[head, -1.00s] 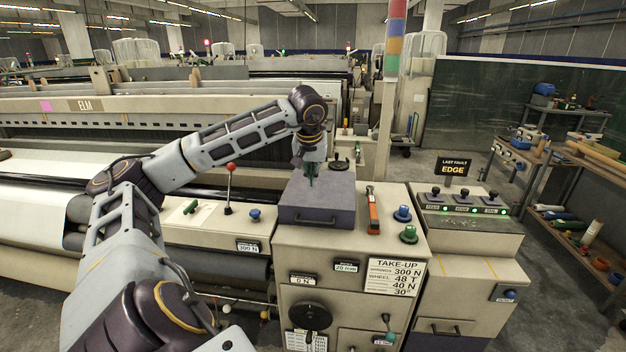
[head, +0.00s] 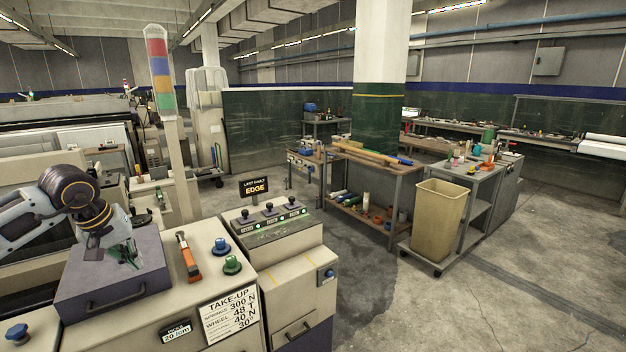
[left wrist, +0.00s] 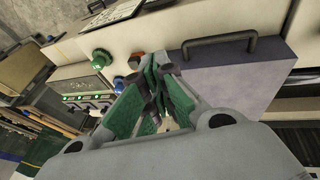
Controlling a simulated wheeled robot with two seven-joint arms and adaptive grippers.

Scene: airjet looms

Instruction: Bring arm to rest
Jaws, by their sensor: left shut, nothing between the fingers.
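My left arm comes in from the left in the head view. Its gripper (head: 126,254) points down over the dark grey lidded box (head: 112,285) on top of the loom's take-up cabinet (head: 215,290). The green-padded fingers show close in the left wrist view (left wrist: 162,85); they are shut with nothing between them. The box (left wrist: 235,75) with its dark handle lies beyond the fingers there. I cannot tell whether the fingertips touch the box. My right gripper is in neither view.
An orange-handled tool (head: 188,257), a blue knob (head: 220,246) and a green knob (head: 232,265) are right of the box. A control panel (head: 268,222) with lit green lamps stands beyond. A beige bin (head: 438,222) stands on a cart; the floor (head: 470,310) at right is open.

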